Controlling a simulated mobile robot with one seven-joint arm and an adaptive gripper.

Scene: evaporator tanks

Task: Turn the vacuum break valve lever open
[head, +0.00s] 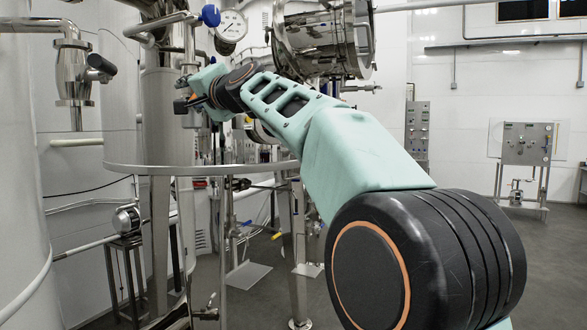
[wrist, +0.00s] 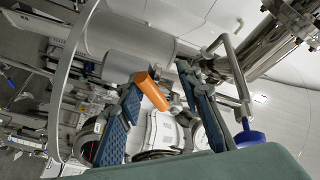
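The vacuum break valve lever appears to be the orange handle (wrist: 158,90), a short cylinder seen between my gripper's fingers in the wrist view. A small patch of orange (head: 197,97) also shows beside my gripper in the head view. My gripper (wrist: 158,75) is open, with its two blue-padded fingers apart on either side of the handle. Whether either finger touches the handle I cannot tell. In the head view my gripper (head: 188,105) is at a vertical steel pipe, partly hidden by my wrist. The valve body is mostly hidden.
A blue knob (head: 210,15) and a pressure gauge (head: 231,26) are above my wrist; the knob also shows in the wrist view (wrist: 250,138). A large steel vessel (head: 318,42) is close behind my arm. A ring rail (head: 135,167) runs below.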

